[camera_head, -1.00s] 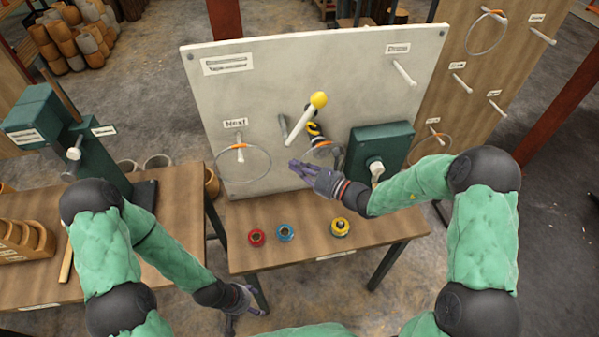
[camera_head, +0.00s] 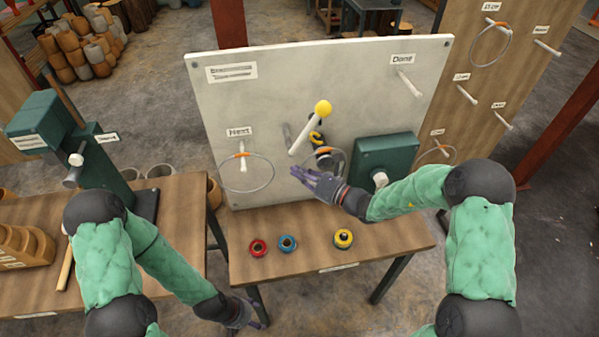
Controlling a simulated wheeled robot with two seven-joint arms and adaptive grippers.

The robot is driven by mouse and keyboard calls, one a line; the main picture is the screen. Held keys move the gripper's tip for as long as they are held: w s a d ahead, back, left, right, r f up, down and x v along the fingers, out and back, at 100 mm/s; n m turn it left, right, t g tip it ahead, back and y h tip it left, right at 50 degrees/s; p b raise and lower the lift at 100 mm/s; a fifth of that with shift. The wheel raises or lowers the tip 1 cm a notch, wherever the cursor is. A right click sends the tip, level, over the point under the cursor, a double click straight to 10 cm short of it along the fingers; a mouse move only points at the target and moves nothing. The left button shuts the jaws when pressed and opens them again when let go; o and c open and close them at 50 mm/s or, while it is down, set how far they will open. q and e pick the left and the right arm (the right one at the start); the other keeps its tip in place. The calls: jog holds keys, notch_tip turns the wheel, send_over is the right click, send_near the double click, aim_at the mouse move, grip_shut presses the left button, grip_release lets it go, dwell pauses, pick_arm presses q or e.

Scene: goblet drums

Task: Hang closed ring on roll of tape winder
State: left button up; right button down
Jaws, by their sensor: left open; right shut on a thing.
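The upright pale board carries the tape winder, with a white lever and yellow knob (camera_head: 323,107), a black and yellow part (camera_head: 316,137) and a green box (camera_head: 384,160). A thin ring with an orange band (camera_head: 325,151) is in front of the board, just below the black and yellow part. My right gripper (camera_head: 304,176) is shut on this ring at its lower side; the fingers hide part of the contact. Whether the ring touches the winder cannot be told. A similar ring (camera_head: 246,189) hangs on the "Next" peg. My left gripper (camera_head: 250,318) is open and empty, low before the table.
The "Done" peg (camera_head: 410,84) is bare. Red (camera_head: 258,247), blue (camera_head: 288,243) and yellow (camera_head: 343,238) tape rolls lie on the table (camera_head: 300,264). A wooden board at right has several pegs, some with rings. A green machine (camera_head: 90,160) stands on the left bench.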

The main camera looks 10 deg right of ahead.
jog(key=c, duration=1.3)
grip_release()
jog(key=v, duration=1.2)
